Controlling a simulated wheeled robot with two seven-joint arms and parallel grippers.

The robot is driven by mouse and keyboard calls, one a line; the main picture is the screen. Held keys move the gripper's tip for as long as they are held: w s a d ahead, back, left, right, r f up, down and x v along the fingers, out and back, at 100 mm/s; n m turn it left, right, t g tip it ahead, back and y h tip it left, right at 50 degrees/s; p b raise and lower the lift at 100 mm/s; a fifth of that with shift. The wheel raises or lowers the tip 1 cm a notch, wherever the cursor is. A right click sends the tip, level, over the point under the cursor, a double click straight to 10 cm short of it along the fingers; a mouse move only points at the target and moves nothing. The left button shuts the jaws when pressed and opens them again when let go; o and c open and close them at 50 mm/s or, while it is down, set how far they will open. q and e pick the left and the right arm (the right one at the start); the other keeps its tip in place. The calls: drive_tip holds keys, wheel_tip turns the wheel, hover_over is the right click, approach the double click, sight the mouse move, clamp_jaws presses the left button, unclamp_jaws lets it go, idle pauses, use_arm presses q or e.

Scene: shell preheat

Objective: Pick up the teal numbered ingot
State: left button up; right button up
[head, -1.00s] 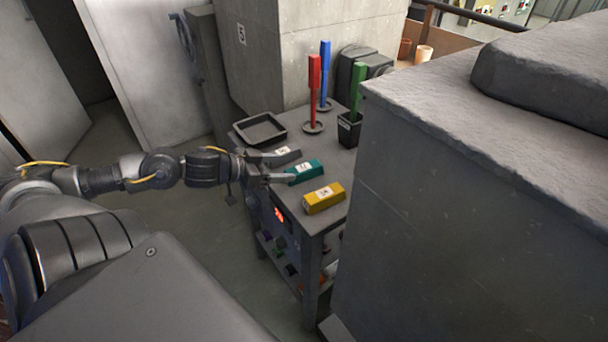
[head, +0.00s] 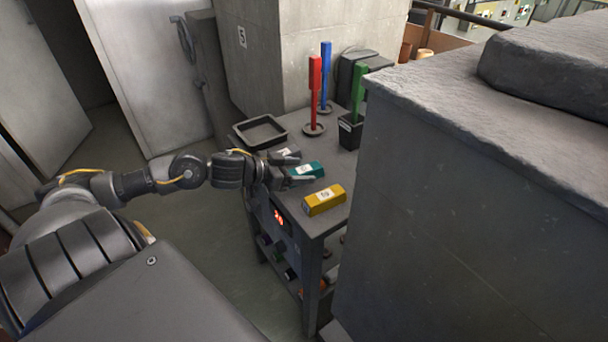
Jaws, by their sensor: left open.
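The teal ingot (head: 312,170) with a white number label lies on the small grey table, behind the yellow ingot. My left gripper (head: 296,169) reaches in from the left and is open. One finger lies on the far side of the teal ingot's left end and the other on its near side. Whether the fingers touch it I cannot tell. My right gripper is not in view.
A yellow numbered ingot (head: 324,200) lies just nearer on the table (head: 318,226). A black tray (head: 260,132) sits at the far left. Red (head: 315,85), blue (head: 326,70) and green (head: 358,88) upright bars stand behind. A large grey block (head: 450,200) bounds the right.

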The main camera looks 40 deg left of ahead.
sight(304, 169)
use_arm(q)
drive_tip(key=shift+x, duration=1)
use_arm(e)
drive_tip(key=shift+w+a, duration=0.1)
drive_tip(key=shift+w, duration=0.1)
use_arm(q)
drive_tip(key=c, duration=1.3)
drive_tip(key=shift+r, duration=0.1)
drive_tip(key=shift+c, duration=0.2)
